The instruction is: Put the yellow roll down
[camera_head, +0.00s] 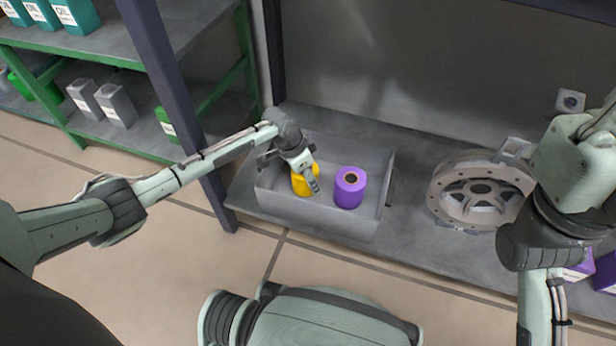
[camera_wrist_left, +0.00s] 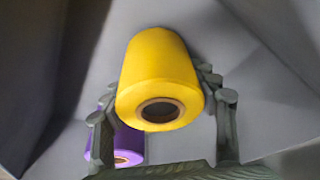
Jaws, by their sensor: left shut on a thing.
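The yellow roll (camera_head: 302,184) is inside the grey bin (camera_head: 320,217), in its left half. My left gripper (camera_head: 308,177) reaches down into the bin and is shut on the roll, partly covering it in the head view. The left wrist view shows the yellow roll (camera_wrist_left: 160,75) between the two fingers (camera_wrist_left: 164,112), its dark core hole facing the camera. I cannot tell whether the roll touches the bin floor. My right gripper is out of view.
A purple roll (camera_head: 349,187) stands in the bin to the right of the yellow one; it also shows in the left wrist view (camera_wrist_left: 127,145). A round metal housing (camera_head: 480,189) sits on the grey shelf (camera_head: 408,232) to the right. A dark post (camera_head: 178,105) stands left of the bin.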

